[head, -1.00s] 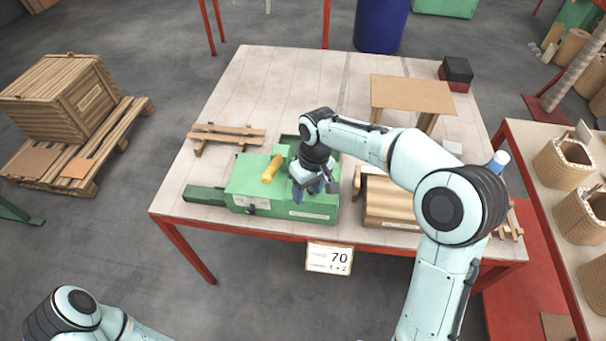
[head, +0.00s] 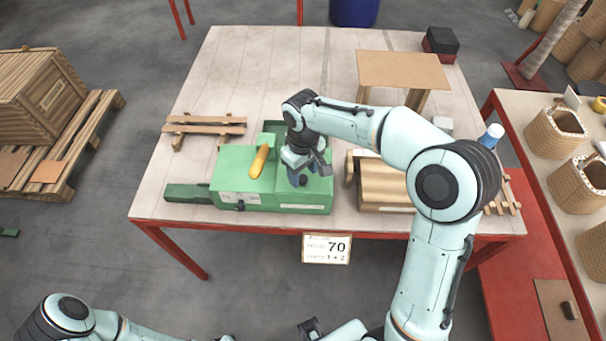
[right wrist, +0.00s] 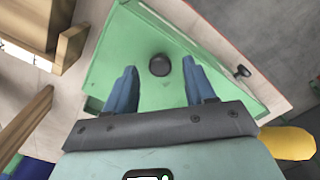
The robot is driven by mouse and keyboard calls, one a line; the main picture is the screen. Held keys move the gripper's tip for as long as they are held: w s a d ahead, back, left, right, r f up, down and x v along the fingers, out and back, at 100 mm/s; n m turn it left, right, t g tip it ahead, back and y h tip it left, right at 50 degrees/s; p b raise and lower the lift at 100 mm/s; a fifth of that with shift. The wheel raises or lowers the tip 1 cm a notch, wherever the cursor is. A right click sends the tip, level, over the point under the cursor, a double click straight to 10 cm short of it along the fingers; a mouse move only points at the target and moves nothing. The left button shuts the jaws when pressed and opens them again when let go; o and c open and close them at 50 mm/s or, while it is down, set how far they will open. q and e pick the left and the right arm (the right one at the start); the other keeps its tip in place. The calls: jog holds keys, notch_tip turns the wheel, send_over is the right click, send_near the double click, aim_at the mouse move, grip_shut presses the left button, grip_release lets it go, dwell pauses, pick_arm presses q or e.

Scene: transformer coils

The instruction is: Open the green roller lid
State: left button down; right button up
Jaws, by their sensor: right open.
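A green machine box (head: 240,185) stands near the front edge of the table. Its right part carries the green lid (head: 318,188), which lies flat and looks closed. A round dark knob (right wrist: 160,65) shows on the green surface in the right wrist view. My right gripper (head: 298,180) is over the lid, pointing down. In the right wrist view its two blue fingers (right wrist: 160,88) are open and apart, with the knob in line between them; I cannot tell whether they touch the lid. My left gripper (head: 310,328) is partly visible at the bottom edge, its jaws unclear.
A yellow roller (head: 260,161) lies on the box, left of my right gripper. A wooden crate (head: 382,185) sits close on the right. A small wooden stand (head: 403,70) and a wooden rack (head: 205,124) are on the table (head: 250,60). The table's back left is clear.

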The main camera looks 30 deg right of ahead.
jog(key=shift+f, duration=0.75)
